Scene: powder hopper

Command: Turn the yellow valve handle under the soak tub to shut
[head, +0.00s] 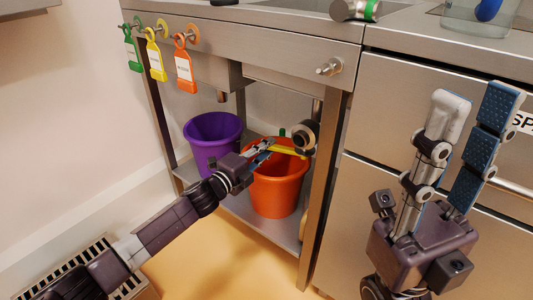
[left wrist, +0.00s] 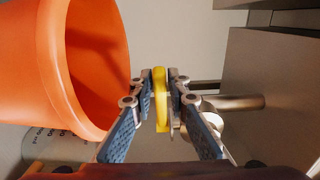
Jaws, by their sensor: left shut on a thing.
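In the left wrist view the yellow handle (left wrist: 161,98) stands between my fingers. My left gripper (head: 262,150) reaches in from the left and is shut on the handle; it also shows in the left wrist view (left wrist: 160,90). The round valve body (head: 305,136) sits at the handle's right end. My right gripper (head: 468,112) is raised at the right, open and empty, away from the valve. The tub itself cannot be made out.
The orange bucket (head: 276,189) and a purple bucket (head: 209,140) stand on the low shelf under the counter. The orange bucket (left wrist: 60,65) is close to my left fingers. A table leg (head: 325,190) stands right of the valve. Green, yellow and orange tags (head: 183,68) hang at the front.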

